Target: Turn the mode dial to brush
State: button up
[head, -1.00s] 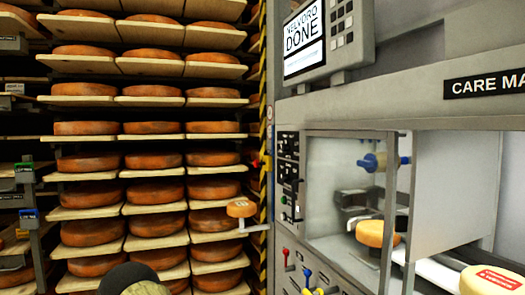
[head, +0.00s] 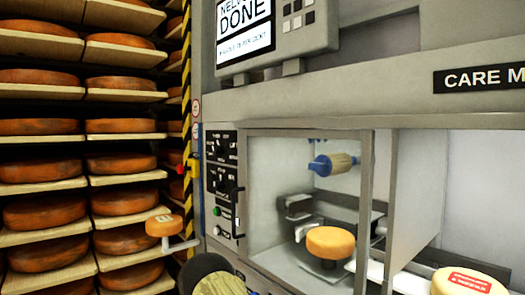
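A black control panel (head: 230,152) is on the grey machine's front post, left of the glazed chamber. It carries several dark knobs, including an upper dial (head: 222,147) and a lower dial (head: 221,181). Their labels are too small to read, so I cannot tell which is the mode dial or where it points. A brush-like roller (head: 334,164) with a blue end hangs inside the chamber. My gripper is not recognisable in view. A dark rounded shape with a yellowish part, perhaps my arm, shows at the bottom, below the panel and apart from it.
A cheese wheel (head: 330,242) sits inside the chamber, and another with a red label (head: 468,282) is at lower right. A small cheese on a bracket (head: 164,226) juts out left of the panel. Cheese shelves (head: 45,187) fill the left. A screen reading DONE (head: 245,32) is above.

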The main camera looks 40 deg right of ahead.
aim_at(215, 150)
jog(key=z, duration=0.15)
jog(key=i, duration=1.05)
jog(key=u, duration=0.15)
